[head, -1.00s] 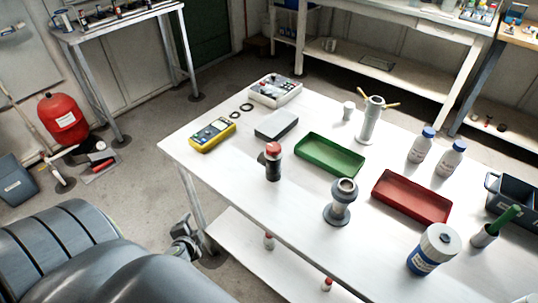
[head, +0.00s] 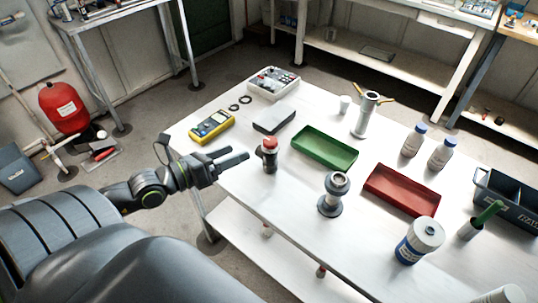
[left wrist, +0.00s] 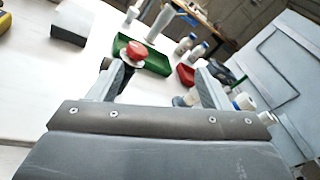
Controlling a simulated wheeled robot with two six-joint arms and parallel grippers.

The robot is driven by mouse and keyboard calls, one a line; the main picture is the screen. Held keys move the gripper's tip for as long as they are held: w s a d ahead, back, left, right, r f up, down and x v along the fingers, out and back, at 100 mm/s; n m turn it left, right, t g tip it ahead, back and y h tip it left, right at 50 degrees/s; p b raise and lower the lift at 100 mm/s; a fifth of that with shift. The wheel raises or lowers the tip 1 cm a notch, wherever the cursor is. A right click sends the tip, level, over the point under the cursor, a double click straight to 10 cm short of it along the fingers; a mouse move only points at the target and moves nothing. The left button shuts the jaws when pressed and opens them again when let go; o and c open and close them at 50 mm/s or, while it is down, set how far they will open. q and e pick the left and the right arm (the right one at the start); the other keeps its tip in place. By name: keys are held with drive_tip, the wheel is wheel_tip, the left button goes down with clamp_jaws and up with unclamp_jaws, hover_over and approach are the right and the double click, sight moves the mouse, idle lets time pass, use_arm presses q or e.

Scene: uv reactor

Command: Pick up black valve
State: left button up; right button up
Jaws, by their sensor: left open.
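The black valve (head: 269,160), a dark upright cylinder with a red top, stands on the white table (head: 235,202) near its front left edge. My left gripper (head: 236,157) is open and empty, just left of the valve at the table edge, its fingers pointing toward it. In the left wrist view the valve's red top (left wrist: 137,50) shows beyond the finger on the left side, which partly hides the dark body. The valve is not between the fingers. My right gripper is not in view.
A green tray (head: 326,152), grey metal fitting (head: 333,194) and red tray (head: 402,196) lie right of the valve. A yellow meter (head: 212,127) and grey box (head: 274,121) lie behind it. A blue-white canister (head: 419,241) stands at the front right. Clear tabletop lies around the valve.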

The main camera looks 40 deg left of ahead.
use_arm(q)
wheel_tip(320, 180, down, 2)
drive_tip(key=a+m+g+y, duration=0.1)
drive_tip(key=a+m+g, duration=0.15)
drive_tip(key=m, duration=0.25)
drive_tip(key=b, duration=0.6)
approach(262, 151)
drive_tip(key=w+d, duration=0.1)
drive_tip(key=w, duration=0.1)
drive_tip(key=shift+m+y, duration=0.3)
drive_tip(key=b+x, duration=0.1)
drive_tip(key=x, duration=0.4)
drive_tip(key=shift+w+d+f+b, duration=0.2)
drive_tip(key=shift+w+d+b, duration=0.05)
drive_tip(key=shift+b, duration=0.05)
drive_tip(key=shift+w+d+f+g, duration=0.2)
drive_tip(key=shift+w+f+g, duration=0.1)
drive_tip(key=shift+w, duration=0.35)
drive_tip(key=shift+x, duration=2.65)
drive_tip(key=shift+d, duration=0.1)
drive_tip(key=c, duration=1.2)
drive_tip(key=shift+r, duration=0.1)
drive_tip(key=shift+c, duration=0.3)
